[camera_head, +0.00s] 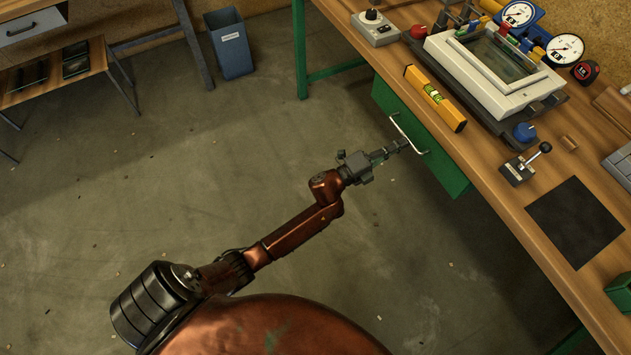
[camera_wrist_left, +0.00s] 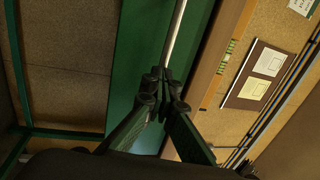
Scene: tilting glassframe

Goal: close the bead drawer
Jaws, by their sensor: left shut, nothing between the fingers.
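The bead drawer (camera_head: 445,168) is the green box front under the near edge of the workbench, with a pale bar handle (camera_head: 398,124). How far it stands out cannot be told, as the benchtop covers its upper side. My left gripper (camera_head: 404,144) is shut and empty, its fingertips at the handle in front of the drawer. In the left wrist view the closed fingertips (camera_wrist_left: 165,82) lie at the lower visible end of the handle bar (camera_wrist_left: 176,32), before the green front (camera_wrist_left: 128,62). Contact is not clear. My right gripper is not in view.
The workbench top (camera_head: 482,172) carries a yellow level (camera_head: 435,98), a glass-topped frame device (camera_head: 490,72), gauges and a small lever block (camera_head: 518,172). A green bench leg (camera_head: 299,50) stands left of the drawer. The floor before it is clear.

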